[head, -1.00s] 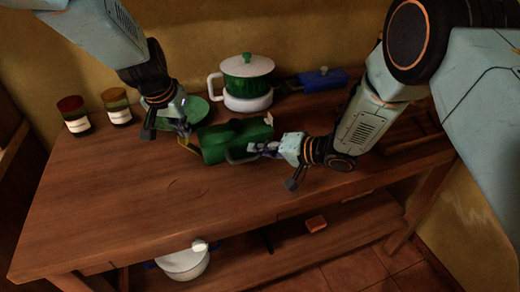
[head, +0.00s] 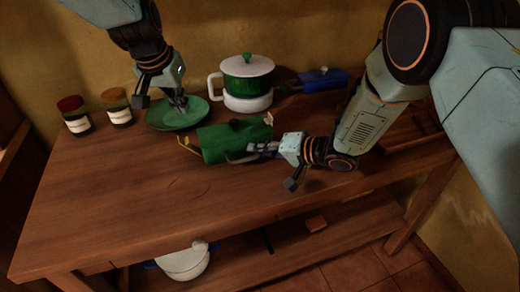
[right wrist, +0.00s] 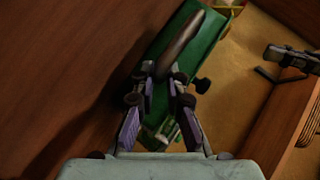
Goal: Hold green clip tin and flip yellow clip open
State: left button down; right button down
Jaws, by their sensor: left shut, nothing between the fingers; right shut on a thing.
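The green clip tin (head: 222,143) lies on the wooden counter, with a grey handle (head: 238,159) on its near side. The yellow clip (head: 188,146) sticks out from its left end, angled away from the body. A small pale tab (head: 268,119) stands at its far right corner. My right gripper (head: 254,149) is shut on the handle. In the right wrist view, its fingers (right wrist: 168,72) close around the dark handle (right wrist: 184,38) beside the green body (right wrist: 207,42). My left gripper (head: 179,104) is shut and empty above the green plate, apart from the clip.
The green plate (head: 160,118) lies behind the tin. A green and white pot (head: 247,86) and a blue item (head: 322,79) stand at the back. Two jars (head: 75,115) (head: 117,106) are at the left. The counter's front left (head: 130,200) is clear.

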jog(key=c, duration=1.3)
grip_release()
jog(key=v, duration=1.2)
